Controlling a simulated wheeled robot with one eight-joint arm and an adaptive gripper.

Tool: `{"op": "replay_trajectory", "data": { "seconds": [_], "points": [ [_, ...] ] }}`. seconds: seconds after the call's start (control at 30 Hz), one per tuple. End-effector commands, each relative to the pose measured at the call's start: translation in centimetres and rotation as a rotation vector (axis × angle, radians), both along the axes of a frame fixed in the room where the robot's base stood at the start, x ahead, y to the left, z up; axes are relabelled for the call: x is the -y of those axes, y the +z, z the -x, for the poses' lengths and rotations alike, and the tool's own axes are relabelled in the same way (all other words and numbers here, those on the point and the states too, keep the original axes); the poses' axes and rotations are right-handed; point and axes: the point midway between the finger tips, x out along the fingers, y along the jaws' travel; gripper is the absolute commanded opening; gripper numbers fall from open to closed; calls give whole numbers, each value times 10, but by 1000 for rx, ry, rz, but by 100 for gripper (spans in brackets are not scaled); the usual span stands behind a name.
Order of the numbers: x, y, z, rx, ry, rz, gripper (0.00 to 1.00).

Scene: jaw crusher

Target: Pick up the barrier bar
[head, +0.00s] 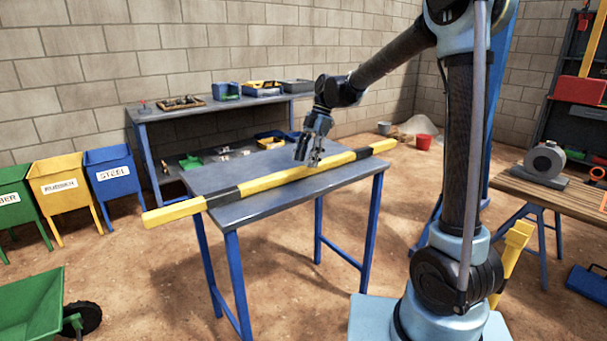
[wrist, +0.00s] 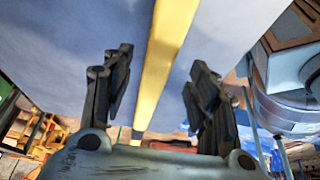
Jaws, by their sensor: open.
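The barrier bar (head: 275,180) is a long yellow bar with black bands. It lies across the blue-legged table (head: 262,208), and both ends stick out past the tabletop. My gripper (head: 308,162) is above the bar near its middle, pointing down. In the wrist view, the yellow bar (wrist: 165,55) runs between the two dark fingers of my gripper (wrist: 162,95). The fingers are apart, with a gap on each side of the bar. I cannot tell how far the fingertips are above the tabletop.
A workbench (head: 175,112) with trays stands along the block wall. Green, yellow and blue bins (head: 110,172) stand at the left, and a green wheelbarrow (head: 30,310) is at front left. A wooden-topped table (head: 560,197) with a grey machine is at the right. Open floor surrounds the table.

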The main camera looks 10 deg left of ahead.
Motion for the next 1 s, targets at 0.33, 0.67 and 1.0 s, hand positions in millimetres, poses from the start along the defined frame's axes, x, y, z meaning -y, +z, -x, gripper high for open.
{"op": "replay_trajectory", "data": {
  "seconds": [0.33, 0.67, 1.0],
  "points": [
    [-10, -38, 7, 0, 0, 0, 53],
    [-11, -39, 8, 0, 0, 0, 41],
    [-10, -40, 8, 1, 0, 1, 0]
  ]
}}
